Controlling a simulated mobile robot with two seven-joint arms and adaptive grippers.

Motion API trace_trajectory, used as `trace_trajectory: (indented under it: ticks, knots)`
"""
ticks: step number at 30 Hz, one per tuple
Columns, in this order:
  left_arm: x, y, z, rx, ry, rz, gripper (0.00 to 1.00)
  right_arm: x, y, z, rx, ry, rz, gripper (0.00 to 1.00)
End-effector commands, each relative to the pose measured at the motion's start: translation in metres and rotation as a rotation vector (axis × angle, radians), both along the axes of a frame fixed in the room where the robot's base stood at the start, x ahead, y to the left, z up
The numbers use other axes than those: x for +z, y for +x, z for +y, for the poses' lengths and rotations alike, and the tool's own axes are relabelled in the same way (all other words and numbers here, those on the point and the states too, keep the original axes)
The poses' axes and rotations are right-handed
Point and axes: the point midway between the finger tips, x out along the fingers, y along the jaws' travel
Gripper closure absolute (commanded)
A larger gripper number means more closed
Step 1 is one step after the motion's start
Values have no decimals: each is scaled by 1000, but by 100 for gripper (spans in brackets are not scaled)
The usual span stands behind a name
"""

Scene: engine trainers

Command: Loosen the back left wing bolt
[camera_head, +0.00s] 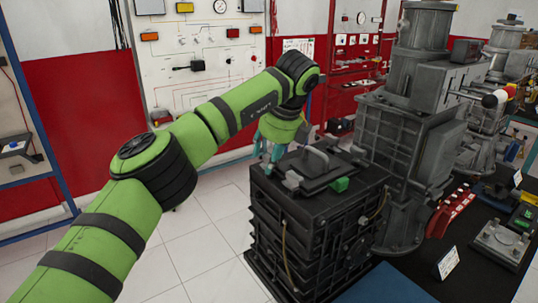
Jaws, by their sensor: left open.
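A black ribbed housing (325,238) stands on the floor, with a dark lid and a raised handle (317,156) on top. My left gripper (270,165) points down at the lid's left edge, towards the back. Its teal fingers are apart, and I see nothing held between them. The back left wing bolt is too small or hidden by the fingers, so I cannot tell whether they touch it. A grey fitting (292,180) sits at the lid's front left, and a green block (340,184) at its front right. My right gripper is out of view.
A tall grey machine (402,140) stands close behind and right of the housing. A dark table (470,262) at right holds a red tool rack (452,210) and metal parts. A white panel (190,70) is on the back wall. The tiled floor at left is clear.

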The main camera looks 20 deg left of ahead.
Motion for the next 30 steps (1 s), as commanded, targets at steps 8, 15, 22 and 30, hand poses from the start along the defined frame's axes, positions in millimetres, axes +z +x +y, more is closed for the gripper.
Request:
trace_trajectory:
  ticks: [8,15,22,30]
  knots:
    - [42,-9,-14,-1,-1,-5,51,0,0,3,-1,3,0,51]
    - [88,-21,-28,2,0,-2,51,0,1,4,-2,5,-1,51]
    - [107,-26,-34,2,0,-1,51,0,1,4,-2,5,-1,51]
    - [109,-27,-35,2,-1,1,51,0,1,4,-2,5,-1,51]
